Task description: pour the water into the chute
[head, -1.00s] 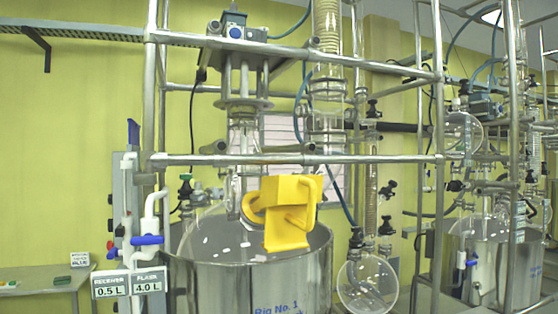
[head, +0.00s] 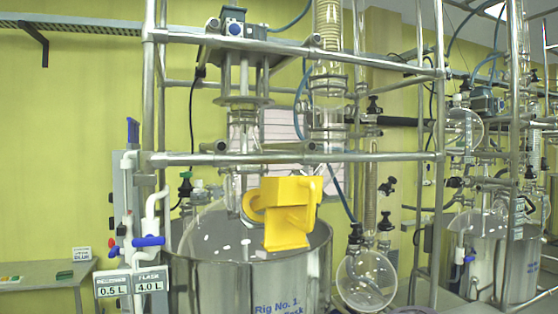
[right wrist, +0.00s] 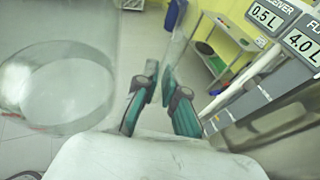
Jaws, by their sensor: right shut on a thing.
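The yellow chute (head: 288,213) sits at the rim of the steel vessel (head: 235,285) in the head view, below a frame rail. My right gripper (right wrist: 158,82) shows in the right wrist view with teal fingers close together. It is shut on a clear vessel, whose round outline (right wrist: 28,122) shows at the left of that view. The clear wall is faint, and I cannot make out the exact grip or any water level. Neither gripper shows in the head view.
Metal rails (head: 290,158) cross in front of the glassware above the steel vessel. A panel with two readouts (head: 131,284) stands at its left. A round glass flask (head: 366,280) hangs at its right. A low table (head: 40,273) is at far left.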

